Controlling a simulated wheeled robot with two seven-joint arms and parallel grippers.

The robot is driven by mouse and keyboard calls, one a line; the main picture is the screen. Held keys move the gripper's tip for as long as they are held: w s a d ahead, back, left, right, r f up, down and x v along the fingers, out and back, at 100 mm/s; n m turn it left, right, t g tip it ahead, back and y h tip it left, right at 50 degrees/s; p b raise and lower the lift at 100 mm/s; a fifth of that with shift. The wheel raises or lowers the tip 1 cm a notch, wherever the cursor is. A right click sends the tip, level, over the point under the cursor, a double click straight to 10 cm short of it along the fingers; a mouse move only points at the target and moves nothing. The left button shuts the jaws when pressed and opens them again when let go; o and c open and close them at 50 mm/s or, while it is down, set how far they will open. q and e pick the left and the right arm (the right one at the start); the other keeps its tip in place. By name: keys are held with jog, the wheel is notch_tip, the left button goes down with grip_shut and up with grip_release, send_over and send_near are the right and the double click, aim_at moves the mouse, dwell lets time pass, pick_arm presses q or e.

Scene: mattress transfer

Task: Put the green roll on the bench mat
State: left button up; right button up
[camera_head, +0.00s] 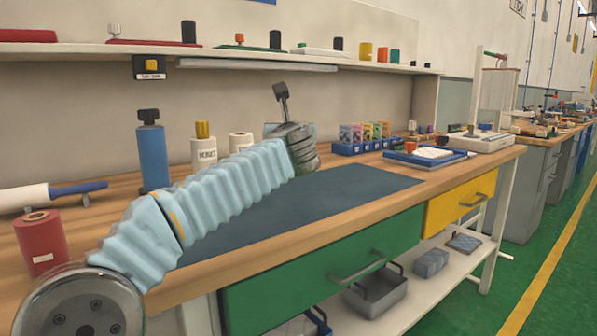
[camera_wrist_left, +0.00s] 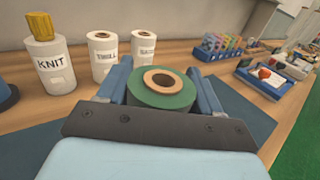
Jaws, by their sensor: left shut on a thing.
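The green roll (camera_wrist_left: 165,91), with a tan cardboard core, stands between the two blue fingers of my left gripper (camera_wrist_left: 162,84) in the left wrist view. The gripper is shut on it. The dark bench mat (camera_head: 345,192) lies flat on the wooden bench, and part of it shows on both sides of the gripper in the left wrist view (camera_wrist_left: 245,108). In the head view my sleeved left arm reaches over the mat and mostly hides the gripper and roll. I cannot tell how high the roll is above the mat. My right gripper is not in view.
White rolls stand at the back, one a KNIT roll (camera_wrist_left: 50,65) with a yellow top. A blue bin row (camera_head: 360,146) and blue tray (camera_head: 425,158) lie right. The mat's right part is clear.

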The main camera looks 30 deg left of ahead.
pick_arm(q)
jog(key=w+f+b, duration=0.1)
jog(key=f, duration=0.2)
jog(key=w+f+b, duration=0.1)
jog(key=w+f, duration=0.1)
jog(key=f, duration=0.1)
jog(key=w+f+b, duration=0.1)
jog(key=w+f, duration=0.1)
jog(key=f, duration=0.1)
jog(key=shift+a, duration=0.1)
jog(key=o, duration=1.4)
jog(key=shift+c, duration=0.2)
jog(key=shift+s, duration=0.1)
jog(key=b+v, duration=0.1)
jog(key=v, duration=1)
jog(key=shift+s+d, duration=0.25)
jog(key=shift+s, duration=0.05)
jog(key=shift+s+d, duration=0.1)
